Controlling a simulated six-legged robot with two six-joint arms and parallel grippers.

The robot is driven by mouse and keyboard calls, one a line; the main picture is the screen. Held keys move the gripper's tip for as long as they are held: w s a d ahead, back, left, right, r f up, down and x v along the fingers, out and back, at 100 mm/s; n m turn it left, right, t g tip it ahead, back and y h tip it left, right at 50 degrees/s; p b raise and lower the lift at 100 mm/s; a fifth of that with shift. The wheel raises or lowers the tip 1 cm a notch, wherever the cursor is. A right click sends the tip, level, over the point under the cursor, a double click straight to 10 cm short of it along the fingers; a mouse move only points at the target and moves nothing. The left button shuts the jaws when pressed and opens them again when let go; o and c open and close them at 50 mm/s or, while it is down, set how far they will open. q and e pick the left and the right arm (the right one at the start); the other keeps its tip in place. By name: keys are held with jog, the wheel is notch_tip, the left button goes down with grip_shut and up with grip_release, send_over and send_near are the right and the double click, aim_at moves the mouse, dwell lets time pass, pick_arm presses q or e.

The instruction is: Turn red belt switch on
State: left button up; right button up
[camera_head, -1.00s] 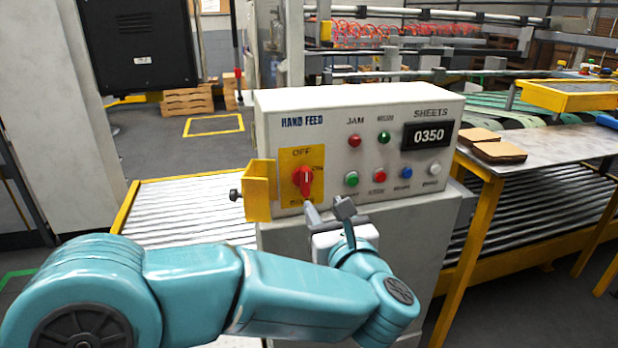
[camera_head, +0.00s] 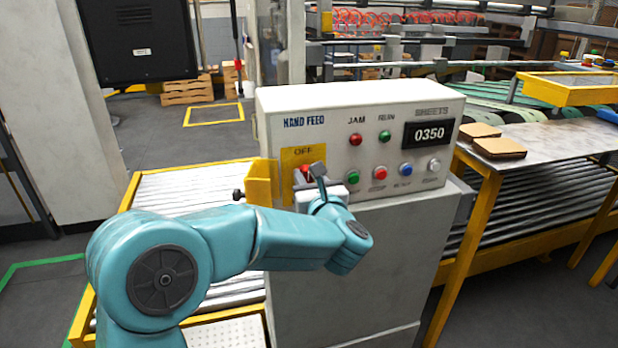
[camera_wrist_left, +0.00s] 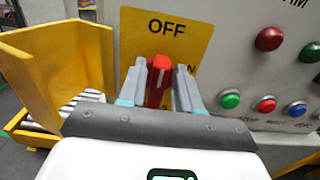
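The red belt switch (camera_wrist_left: 158,80) is a red rotary handle on a yellow plate (camera_wrist_left: 190,40) marked OFF at the top. In the head view this yellow plate (camera_head: 289,158) is on the lower left of the grey control box. My left gripper (camera_head: 311,172) is at the switch and hides most of it there. In the left wrist view, its two fingers (camera_wrist_left: 160,92) stand apart, one on each side of the upright-looking red handle. Whether either finger touches the handle cannot be told. My right gripper is not in view.
A yellow guard bracket (camera_head: 262,183) sticks out just left of the switch. Green (camera_head: 353,178), red (camera_head: 380,172) and blue (camera_head: 406,169) buttons sit close to the right. A roller conveyor (camera_head: 185,190) runs at left. A table with brown sheets (camera_head: 498,147) stands at right.

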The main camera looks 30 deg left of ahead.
pick_arm(q)
grip_shut()
jog(key=shift+f, duration=0.1)
jog(key=shift+f+m+b, duration=0.1)
jog(key=shift+m+b, duration=0.5)
jog(key=shift+b, duration=0.05)
jog(key=shift+w+d+m+b, duration=0.15)
jog(key=shift+w+m+b, duration=0.05)
jog(key=shift+m+b, duration=0.85)
jog(key=shift+w+d+f+m+b, duration=0.15)
jog(key=shift+f+m, duration=0.1)
jog(key=shift+m, duration=2.2)
jog(key=shift+w+d+f+m+b, duration=0.15)
jog(key=shift+f+m, duration=0.1)
jog(key=shift+m, duration=2.2)
jog(key=shift+w+d+f+m, duration=0.15)
jog(key=shift+f+m, duration=0.1)
jog(key=shift+m, duration=2.2)
